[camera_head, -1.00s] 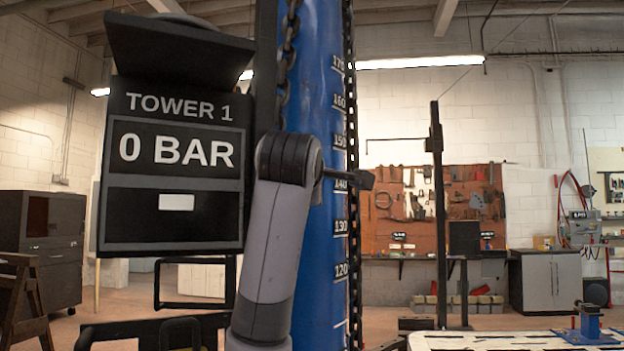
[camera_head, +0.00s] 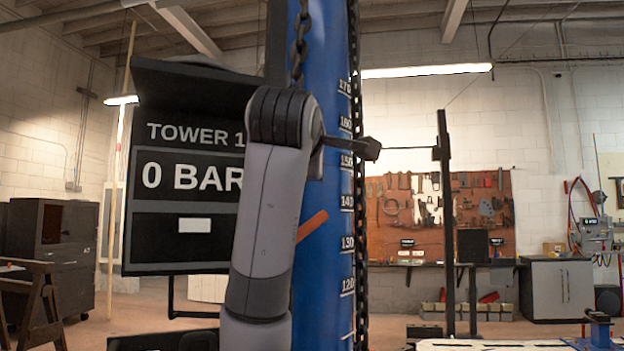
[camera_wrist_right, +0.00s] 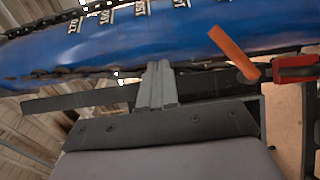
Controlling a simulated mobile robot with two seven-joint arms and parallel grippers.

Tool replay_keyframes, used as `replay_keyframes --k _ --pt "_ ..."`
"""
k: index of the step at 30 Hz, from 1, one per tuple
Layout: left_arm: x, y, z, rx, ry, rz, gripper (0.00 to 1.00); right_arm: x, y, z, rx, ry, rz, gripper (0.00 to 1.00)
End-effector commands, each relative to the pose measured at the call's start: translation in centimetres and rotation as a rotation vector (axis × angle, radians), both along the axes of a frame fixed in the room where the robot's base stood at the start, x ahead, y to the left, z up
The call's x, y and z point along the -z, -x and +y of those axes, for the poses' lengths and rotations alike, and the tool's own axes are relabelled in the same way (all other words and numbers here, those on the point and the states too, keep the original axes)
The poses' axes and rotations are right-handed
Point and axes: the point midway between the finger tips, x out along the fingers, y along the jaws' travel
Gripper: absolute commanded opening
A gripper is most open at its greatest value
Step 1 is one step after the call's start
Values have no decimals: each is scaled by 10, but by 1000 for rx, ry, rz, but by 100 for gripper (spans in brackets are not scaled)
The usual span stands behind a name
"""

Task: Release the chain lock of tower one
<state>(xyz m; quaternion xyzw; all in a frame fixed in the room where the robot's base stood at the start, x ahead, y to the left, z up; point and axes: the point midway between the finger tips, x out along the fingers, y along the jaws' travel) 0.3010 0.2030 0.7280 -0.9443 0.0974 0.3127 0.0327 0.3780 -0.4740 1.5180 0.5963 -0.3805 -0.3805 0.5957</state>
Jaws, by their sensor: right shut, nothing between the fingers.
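The blue tower (camera_head: 325,185) stands upright at centre, with a white scale and dark chains (camera_head: 361,215) along it. Its black panel (camera_head: 185,205) reads "TOWER 1" and "0 BAR". An orange lever (camera_head: 312,226) sticks out slantwise at the tower, partly behind my grey arm. The lever also shows in the right wrist view (camera_wrist_right: 234,52), with a red-handled part (camera_wrist_right: 296,67) beside it. My right gripper (camera_wrist_right: 158,72) is shut and empty by the tower's near edge, up the tower from the lever and apart from it. My left gripper is not in view. The lock itself is not clearly visible.
A dark upright post (camera_head: 445,220) stands right of the tower. A pegboard of tools (camera_head: 438,220) hangs on the back wall. A grey cabinet (camera_head: 556,287) stands at right, a dark cabinet (camera_head: 52,240) at left. A pale bench top (camera_head: 490,344) fills the lower right.

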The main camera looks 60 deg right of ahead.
Motion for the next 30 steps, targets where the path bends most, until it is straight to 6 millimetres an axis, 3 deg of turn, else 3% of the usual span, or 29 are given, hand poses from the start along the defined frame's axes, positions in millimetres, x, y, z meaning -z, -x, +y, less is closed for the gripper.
replay_keyframes --k 7,30 --pt "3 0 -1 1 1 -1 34 -8 10 13 0 0 1 0" --pt "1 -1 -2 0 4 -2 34 -9 10 13 0 0 1 0"
